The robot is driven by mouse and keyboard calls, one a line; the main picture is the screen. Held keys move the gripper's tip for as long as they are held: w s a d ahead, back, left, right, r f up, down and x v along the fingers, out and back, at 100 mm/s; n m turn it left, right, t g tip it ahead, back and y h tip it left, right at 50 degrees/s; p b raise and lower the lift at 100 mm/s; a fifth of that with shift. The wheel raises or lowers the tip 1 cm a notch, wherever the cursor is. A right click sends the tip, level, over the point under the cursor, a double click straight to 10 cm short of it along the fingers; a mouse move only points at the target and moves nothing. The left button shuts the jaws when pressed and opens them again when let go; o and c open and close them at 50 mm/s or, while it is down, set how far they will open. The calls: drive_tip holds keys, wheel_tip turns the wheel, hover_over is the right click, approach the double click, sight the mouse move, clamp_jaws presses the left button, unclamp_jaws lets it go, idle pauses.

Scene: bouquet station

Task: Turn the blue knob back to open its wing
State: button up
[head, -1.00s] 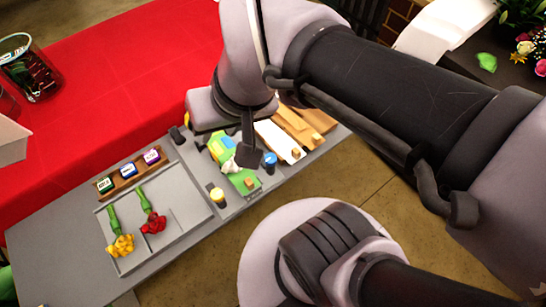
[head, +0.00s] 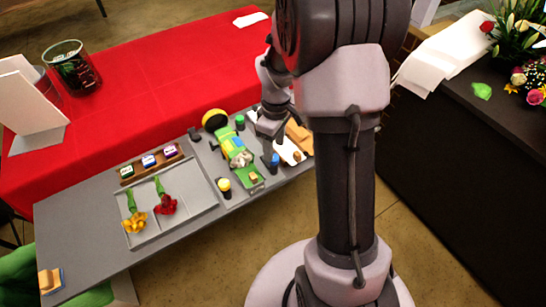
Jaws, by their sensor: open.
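The blue knob (head: 275,159) stands upright on the grey station board (head: 95,215), at the near edge between a green panel (head: 250,178) and a white panel (head: 289,153). Which panel is its wing I cannot tell. My gripper (head: 268,130) is open, above and just behind the blue knob in the picture. I see no contact with the knob. The fingertips are small and partly dark, so their exact gap is hard to see. A bundle with green and yellow parts and a whitish piece (head: 240,158) lies on the green panel.
A yellow knob (head: 224,184) and a green knob (head: 240,120) stand near the panels. A tray (head: 180,228) holds a yellow and a red flower. Three labelled blocks sit in a wooden rack (head: 127,180). A dark table (head: 470,150) with flowers stands right.

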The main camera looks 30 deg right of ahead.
sight(274, 161)
wheel_tip(274, 161, down, 4)
drive_tip(key=shift+s+a+f+b, duration=0.1)
drive_tip(key=shift+b, duration=0.35)
clamp_jaws()
